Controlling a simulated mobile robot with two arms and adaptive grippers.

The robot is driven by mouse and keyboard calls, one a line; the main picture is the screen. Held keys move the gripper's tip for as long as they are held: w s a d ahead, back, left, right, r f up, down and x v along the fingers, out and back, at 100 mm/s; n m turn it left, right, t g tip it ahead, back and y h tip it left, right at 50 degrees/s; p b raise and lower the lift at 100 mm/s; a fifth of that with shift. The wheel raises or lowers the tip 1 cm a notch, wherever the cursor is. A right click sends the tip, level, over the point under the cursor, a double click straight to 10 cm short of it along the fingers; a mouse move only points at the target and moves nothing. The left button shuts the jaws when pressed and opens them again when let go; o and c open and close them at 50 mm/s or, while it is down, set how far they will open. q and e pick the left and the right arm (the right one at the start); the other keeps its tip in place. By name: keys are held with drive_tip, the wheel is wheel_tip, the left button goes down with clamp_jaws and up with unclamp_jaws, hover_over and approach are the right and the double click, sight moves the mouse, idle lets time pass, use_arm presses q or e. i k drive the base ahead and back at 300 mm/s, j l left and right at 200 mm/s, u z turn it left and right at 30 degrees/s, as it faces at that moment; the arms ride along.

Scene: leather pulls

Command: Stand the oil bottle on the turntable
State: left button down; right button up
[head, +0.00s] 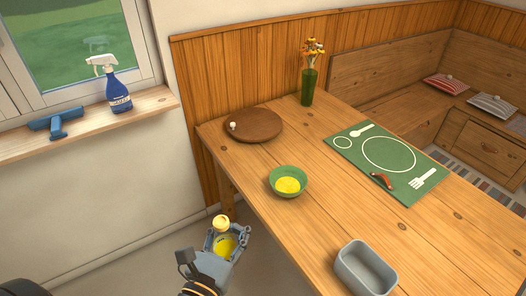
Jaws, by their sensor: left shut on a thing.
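The oil bottle (222,223) has a yellow cap and yellow contents. My left gripper (226,240) is shut on it and holds it about upright, left of the table's edge in the picture. The turntable (262,126) is a round brown wooden disc near the far left corner of the table. A small whitish item (233,126) sits at its left side; I cannot tell what it is. The bottle is apart from the turntable. My right gripper is not in view.
On the wooden table (300,235) stand a green bowl (288,181) with yellow contents, a grey bin (366,268), a flower vase (308,87) and a green placemat (350,152) with a small brown item (382,181). A spray bottle (117,92) and a blue squeegee (57,125) are on the sill.

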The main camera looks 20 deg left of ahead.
sight(251, 123)
drive_tip(key=i+j+z, duration=0.2)
drive_tip(key=j, duration=0.25)
drive_tip(key=i+j+z, duration=0.25)
drive_tip(key=j, duration=0.25)
drive_tip(key=i+j+z, duration=0.2)
drive_tip(key=j, duration=0.35)
drive_tip(key=j+z, duration=0.25)
drive_tip(key=j, duration=0.25)
drive_tip(key=j+z, duration=0.2)
drive_tip(key=j, duration=0.4)
